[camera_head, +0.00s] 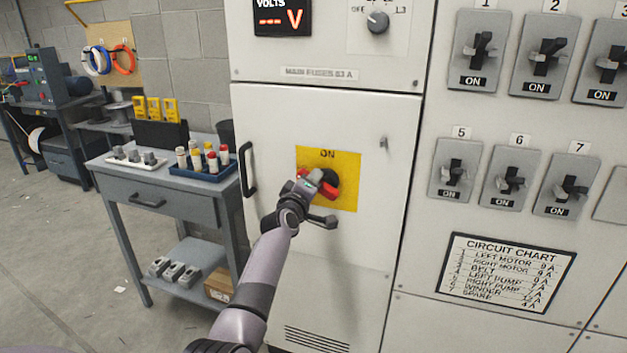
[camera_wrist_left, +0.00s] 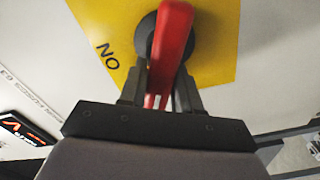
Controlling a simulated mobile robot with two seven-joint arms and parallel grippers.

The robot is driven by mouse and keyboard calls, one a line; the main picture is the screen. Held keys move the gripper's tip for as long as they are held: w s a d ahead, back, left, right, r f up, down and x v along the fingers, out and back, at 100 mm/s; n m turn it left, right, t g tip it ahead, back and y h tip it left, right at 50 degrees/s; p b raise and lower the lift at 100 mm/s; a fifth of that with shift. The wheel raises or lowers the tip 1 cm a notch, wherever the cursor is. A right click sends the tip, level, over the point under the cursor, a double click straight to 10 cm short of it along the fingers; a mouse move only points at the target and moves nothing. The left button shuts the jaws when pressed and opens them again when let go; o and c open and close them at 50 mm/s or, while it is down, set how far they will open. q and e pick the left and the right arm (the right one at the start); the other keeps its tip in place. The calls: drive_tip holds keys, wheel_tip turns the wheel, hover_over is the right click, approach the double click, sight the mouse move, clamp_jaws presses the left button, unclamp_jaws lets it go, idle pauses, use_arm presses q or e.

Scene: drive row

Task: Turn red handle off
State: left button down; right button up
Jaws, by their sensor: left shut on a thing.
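The red handle (camera_head: 327,191) sits on a round black hub in the middle of a yellow plate (camera_head: 346,163) on the white cabinet door. "ON" is printed at the plate's top edge. In the head view my gripper hides much of the handle. My left gripper (camera_head: 313,182) reaches it from the lower left and is shut on it. In the left wrist view the red handle (camera_wrist_left: 174,40) runs from the black hub down between the two dark fingers (camera_wrist_left: 160,88). My right gripper is not in view.
A black door pull (camera_head: 248,170) is left of the plate. Grey breaker switches (camera_head: 457,170) marked ON and a circuit chart (camera_head: 507,275) are on the right panel. A workbench (camera_head: 165,205) with a blue tray (camera_head: 200,172) stands left of the cabinet. Floor is open at far left.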

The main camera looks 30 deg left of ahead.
use_arm(q)
drive_tip(key=n, duration=0.2)
drive_tip(key=f+n, duration=0.1)
drive_tip(key=n, duration=0.2)
drive_tip(key=shift+f, duration=0.2)
idle(0.6)
drive_tip(key=c, duration=0.9)
unclamp_jaws()
drive_tip(key=shift+d, duration=0.1)
drive_tip(key=p+v, duration=0.1)
drive_tip(key=v, duration=0.6)
